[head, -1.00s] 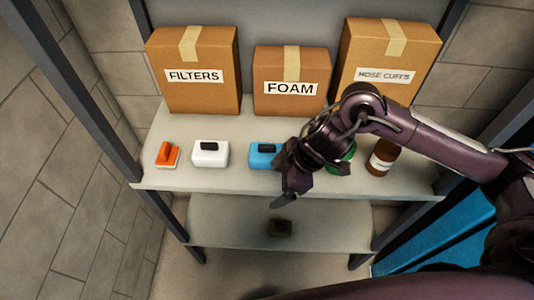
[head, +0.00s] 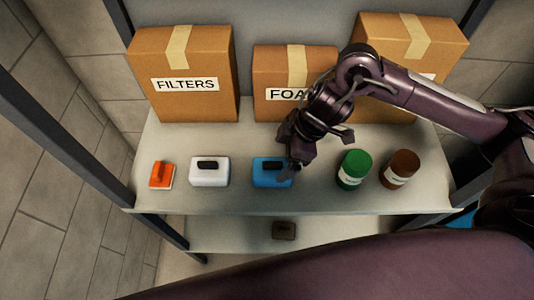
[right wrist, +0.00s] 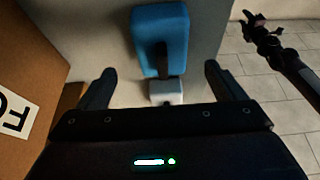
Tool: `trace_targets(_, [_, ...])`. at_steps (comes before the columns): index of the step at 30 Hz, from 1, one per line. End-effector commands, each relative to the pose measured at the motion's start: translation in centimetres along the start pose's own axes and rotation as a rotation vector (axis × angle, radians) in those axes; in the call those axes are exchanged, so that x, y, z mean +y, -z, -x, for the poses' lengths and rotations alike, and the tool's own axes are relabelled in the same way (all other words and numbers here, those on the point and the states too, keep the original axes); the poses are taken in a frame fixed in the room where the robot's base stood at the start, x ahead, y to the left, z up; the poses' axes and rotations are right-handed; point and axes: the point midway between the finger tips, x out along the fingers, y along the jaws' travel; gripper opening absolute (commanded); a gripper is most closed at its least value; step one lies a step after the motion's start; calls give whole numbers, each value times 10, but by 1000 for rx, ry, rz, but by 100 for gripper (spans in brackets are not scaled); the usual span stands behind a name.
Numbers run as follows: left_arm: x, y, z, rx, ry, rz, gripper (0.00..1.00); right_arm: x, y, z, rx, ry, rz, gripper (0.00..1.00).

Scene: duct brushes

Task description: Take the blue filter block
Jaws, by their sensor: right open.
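The blue filter block (head: 268,178) with a black handle on top sits on the upper shelf, between a white block (head: 209,176) and a green jar (head: 352,170). My right gripper (head: 292,162) is at its right end in the head view and hides part of it. In the right wrist view the blue block (right wrist: 160,30) shows ahead of the open, empty jaws (right wrist: 160,75), with the white block (right wrist: 166,92) below it in the picture. My left gripper (right wrist: 262,28) shows at the top right there, away from the blocks; its jaw state is unclear.
An orange block (head: 161,176) stands at the shelf's left end, a brown jar (head: 400,169) at the right. Boxes labelled FILTERS (head: 185,100) and FOAM (head: 268,75) and a third box (head: 425,50) stand behind. A small dark brown block (head: 284,230) lies on the lower shelf.

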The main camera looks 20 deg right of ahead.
Motion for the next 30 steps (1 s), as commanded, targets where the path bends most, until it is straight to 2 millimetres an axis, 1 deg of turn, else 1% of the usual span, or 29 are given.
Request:
trace_targets(2, [0,0,1,0,0,0,36,-1,0,-2,0,2,0,89])
trace_targets(7, [0,0,4,-1,0,0,36,-1,1,-19,1,4,-1,89])
trace_targets(11, [1,-6,10,-11,-1,0,36,-4,1,-32,-1,4,-1,89])
trace_targets(16, [2,-18,24,-29,-4,0,36,-9,2,-56,-2,4,-1,89])
trace_targets(18, [3,-18,24,-30,-4,0,36,-8,2,-67,0,3,-2,89])
trace_targets(21, [2,-16,24,-27,-3,0,36,-8,1,-76,-1,2,-1,89])
trace_targets(28, [0,1,24,-2,-1,0,36,-8,1,-79,0,0,1,89])
trace_targets(29, [0,2,24,0,-1,0,36,-8,1,-78,0,0,1,88])
trace_targets(30, [0,3,24,1,-1,0,36,-8,1,-78,0,0,1,83])
